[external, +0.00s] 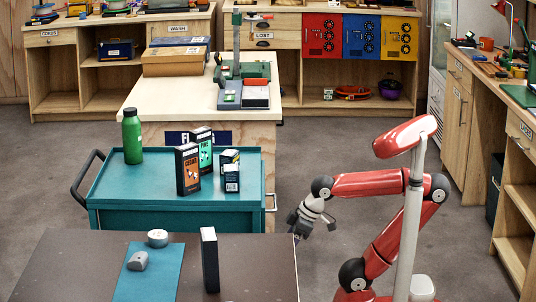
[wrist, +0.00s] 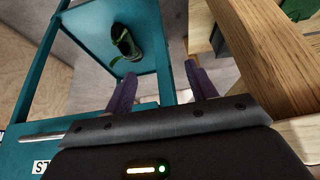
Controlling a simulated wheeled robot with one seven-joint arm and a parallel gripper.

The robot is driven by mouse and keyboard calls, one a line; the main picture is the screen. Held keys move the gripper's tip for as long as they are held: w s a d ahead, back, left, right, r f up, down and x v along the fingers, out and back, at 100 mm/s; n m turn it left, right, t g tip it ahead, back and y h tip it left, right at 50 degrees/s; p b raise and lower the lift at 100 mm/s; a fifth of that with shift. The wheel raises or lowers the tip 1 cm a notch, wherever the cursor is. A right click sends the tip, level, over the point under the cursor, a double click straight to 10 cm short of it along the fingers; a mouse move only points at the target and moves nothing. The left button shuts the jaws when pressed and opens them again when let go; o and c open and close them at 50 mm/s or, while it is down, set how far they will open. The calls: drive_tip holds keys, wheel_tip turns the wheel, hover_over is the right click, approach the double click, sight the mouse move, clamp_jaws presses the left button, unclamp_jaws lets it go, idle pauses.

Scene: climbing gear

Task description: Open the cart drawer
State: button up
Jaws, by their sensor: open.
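The teal cart (external: 160,220) stands left of my arm in the external view, with a black push handle on its left end. In the wrist view, a teal drawer front (wrist: 75,125) with a silver bar handle (wrist: 40,137) and a partly cut-off white label is at the lower left. The drawer looks shut. My gripper (external: 298,220) hangs just right of the cart, pointing down. In the wrist view its two purple fingers (wrist: 160,85) are apart with nothing between them, right of the bar handle and not touching it.
A dark shoe with green laces (wrist: 126,42) lies on the cart's lower shelf. A green bottle (external: 132,136) and several boxes stand on the cart top. A wooden bench (external: 150,105) is behind the cart. A dark table (external: 255,265) is in front. Grey floor is clear around my arm.

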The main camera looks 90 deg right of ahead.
wheel_tip(320, 180, up, 19)
drive_tip(key=shift+w+d+r, duration=0.1)
drive_tip(key=shift+r, duration=0.1)
drive_tip(key=c, duration=0.5)
drive_tip(key=shift+o, duration=0.2)
drive_tip(key=n+g+p, duration=0.3)
drive_tip(key=n+p, duration=0.2)
drive_tip(key=n, duration=1.3)
hover_over(275, 200)
drive_tip(key=s, duration=0.2)
drive_tip(key=x, duration=0.4)
drive_tip(key=s+b+x, duration=0.1)
drive_tip(key=x, duration=0.8)
drive_tip(key=shift+s+f, duration=0.25)
clamp_jaws()
